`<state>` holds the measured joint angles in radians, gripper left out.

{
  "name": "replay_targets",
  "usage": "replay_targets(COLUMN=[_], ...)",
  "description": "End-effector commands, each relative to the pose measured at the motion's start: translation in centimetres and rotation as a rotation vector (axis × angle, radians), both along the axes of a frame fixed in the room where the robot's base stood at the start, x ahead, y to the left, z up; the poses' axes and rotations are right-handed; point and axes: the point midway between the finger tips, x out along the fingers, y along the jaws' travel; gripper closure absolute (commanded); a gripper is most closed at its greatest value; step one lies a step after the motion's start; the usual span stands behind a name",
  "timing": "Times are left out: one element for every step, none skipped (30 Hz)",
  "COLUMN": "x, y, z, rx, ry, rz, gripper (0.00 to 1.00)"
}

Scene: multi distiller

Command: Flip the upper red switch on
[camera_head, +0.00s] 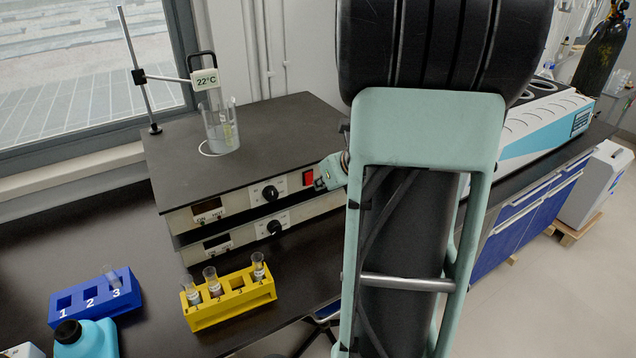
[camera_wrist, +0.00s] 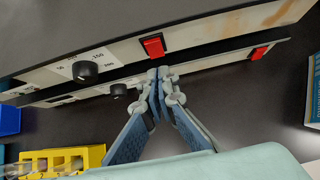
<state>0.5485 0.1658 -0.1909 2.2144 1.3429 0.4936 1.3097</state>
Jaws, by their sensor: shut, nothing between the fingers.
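The upper red switch (camera_head: 308,178) is on the front panel of the upper hotplate unit, at its right end. It also shows in the wrist view (camera_wrist: 153,46), just above my fingertips in the picture. My gripper (camera_head: 321,183) is right beside the switch in the head view. In the wrist view my gripper (camera_wrist: 160,74) is shut, with nothing between the fingers. I cannot tell whether the fingertips touch the switch. A lower red switch (camera_wrist: 258,53) shows on the lower unit in the wrist view; my arm hides it in the head view.
The upper unit (camera_head: 270,135) carries a beaker (camera_head: 221,128) and a stand with a 22°C display (camera_head: 205,80). A yellow rack (camera_head: 232,305) with tubes and a blue rack (camera_head: 95,298) stand in front. A blue bottle (camera_head: 85,340) is at the lower left.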

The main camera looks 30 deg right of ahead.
Motion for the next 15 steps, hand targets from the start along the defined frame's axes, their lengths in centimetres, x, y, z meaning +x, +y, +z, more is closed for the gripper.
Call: replay_targets(x=[-0.1,-0.3,-1.2,-1.7,-2.2,-2.8,-3.3,-3.8,-4.3,-4.7,-5.1,-5.5,-5.8,-6.0,-6.3], y=[-0.2,-0.3,-0.2,-0.2,-0.2,-0.1,-0.1,-0.1,-0.1,0.0,0.0,0.0,0.0,0.0,0.1], z=[0.2,0.5,1.8,2.4,2.9,3.5,4.0,4.4,5.0,5.4,5.7,6.1,6.4,6.7,6.9], rx=[-0.001,-0.001,-0.002,-0.002,-0.002,-0.002,-0.002,-0.002,-0.001,-0.002,-0.002,-0.002,0.0,-0.001,-0.002], ry=[0.0,-0.002,-0.004,-0.005,-0.004,-0.003,-0.004,-0.003,-0.004,-0.003,-0.003,-0.002,-0.002,-0.002,-0.002], rz=[-0.001,-0.001,-0.001,-0.001,-0.001,-0.001,-0.002,-0.001,-0.002,-0.001,-0.001,-0.001,-0.001,-0.001,0.0], gripper=[1.0,1.0,1.0,1.0,1.0,1.0,1.0,1.0,1.0,1.0,1.0,1.0,1.0,1.0,1.0])
